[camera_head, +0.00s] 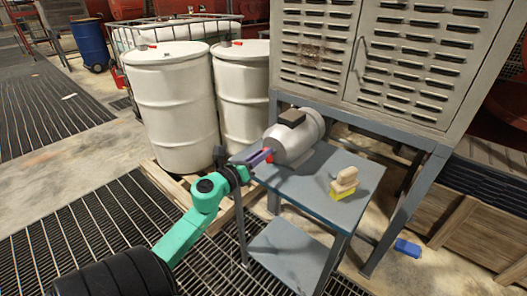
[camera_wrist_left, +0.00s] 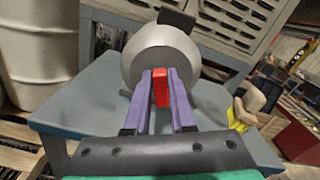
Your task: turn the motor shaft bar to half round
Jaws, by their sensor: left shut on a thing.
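The motor (camera_head: 295,137) is a grey cylinder with a dark box on top, lying on a blue-grey table (camera_head: 320,205). In the left wrist view the motor (camera_wrist_left: 158,52) faces me end-on. The red shaft bar (camera_wrist_left: 161,88) stands out from its end and looks upright, slightly tilted. My left gripper (camera_wrist_left: 160,85) has its two purple fingers on either side of the bar, shut on it. In the head view the left gripper (camera_head: 262,156) reaches the motor's near end, and only a little red of the bar (camera_head: 269,154) shows. My right gripper is not in view.
A wooden-handled brush with a yellow base (camera_head: 344,184) stands on the table, right of the motor. White drums (camera_head: 172,105) stand behind and left of the table. A louvred grey cabinet (camera_head: 385,55) rises behind the motor. A blue object (camera_head: 407,248) lies on the floor at right.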

